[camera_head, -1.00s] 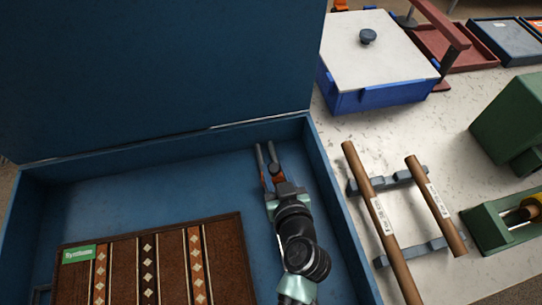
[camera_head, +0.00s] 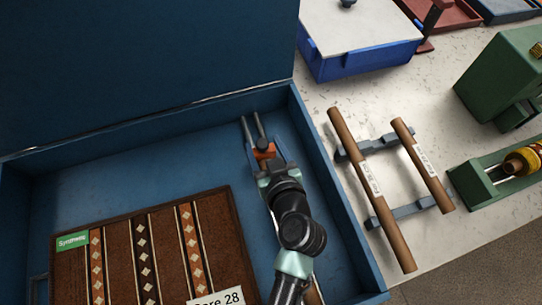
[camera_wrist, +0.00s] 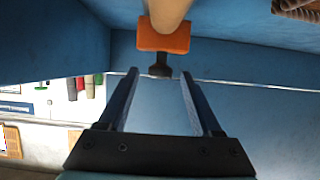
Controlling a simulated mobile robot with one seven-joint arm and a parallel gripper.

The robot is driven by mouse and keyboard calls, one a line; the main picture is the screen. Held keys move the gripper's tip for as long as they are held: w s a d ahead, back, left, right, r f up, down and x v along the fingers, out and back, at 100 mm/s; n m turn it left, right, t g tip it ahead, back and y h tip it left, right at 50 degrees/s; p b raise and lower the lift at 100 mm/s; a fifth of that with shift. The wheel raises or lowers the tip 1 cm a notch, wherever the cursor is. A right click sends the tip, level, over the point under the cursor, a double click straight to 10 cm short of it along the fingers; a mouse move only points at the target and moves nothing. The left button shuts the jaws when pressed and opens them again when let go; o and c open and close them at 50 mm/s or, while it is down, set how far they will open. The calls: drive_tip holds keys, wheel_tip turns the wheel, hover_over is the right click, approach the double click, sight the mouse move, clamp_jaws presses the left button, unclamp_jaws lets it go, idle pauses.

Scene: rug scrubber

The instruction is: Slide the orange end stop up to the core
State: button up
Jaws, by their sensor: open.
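The orange end stop (camera_wrist: 163,38) is a block with a dark knob below it in the wrist view. It sits at the end of a tan cylinder (camera_wrist: 167,10), seemingly the core, whose far part runs out of that view. My gripper (camera_wrist: 160,76) is open, with its two dark fingers either side of the knob in the picture; contact cannot be told. In the head view the end stop (camera_head: 263,152) shows at my gripper's fingers (camera_head: 253,118), inside the blue box (camera_head: 170,150). My arm hides most of the cylinder there.
A patterned brown rug (camera_head: 120,250) lies in the box to the left. The box's right wall (camera_head: 335,190) stands close by my arm. Outside are two wooden rolls (camera_head: 370,190) on grey supports, a blue lidded bin (camera_head: 360,55) and a green machine (camera_head: 505,80).

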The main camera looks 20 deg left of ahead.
drive_tip(key=b+v, duration=0.2)
drive_tip(key=v, duration=1)
drive_tip(key=shift+s+d+r, duration=0.1)
drive_tip(key=shift+s+d, duration=0.15)
drive_tip(key=shift+s, duration=0.05)
